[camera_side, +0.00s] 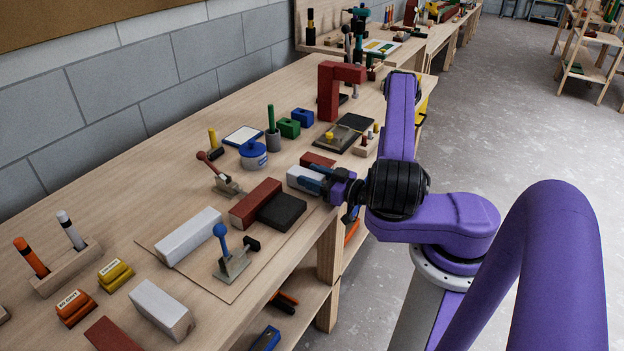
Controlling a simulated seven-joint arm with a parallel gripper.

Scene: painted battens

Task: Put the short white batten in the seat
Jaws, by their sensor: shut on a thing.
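Whether the batten touches the tabletop cannot be told. A thin base board (212,283) carries a longer white batten (188,236), a red batten (256,203) and a black block (282,213), lying close together. The held batten is beyond them, up and to the right. I cannot tell exactly where the seat lies on this board.
Toggle clamps with a red handle (212,165) and a blue handle (222,240) flank the board's pieces. A dark red block (317,160) lies just behind the held batten. Another white batten (162,309) lies at front.

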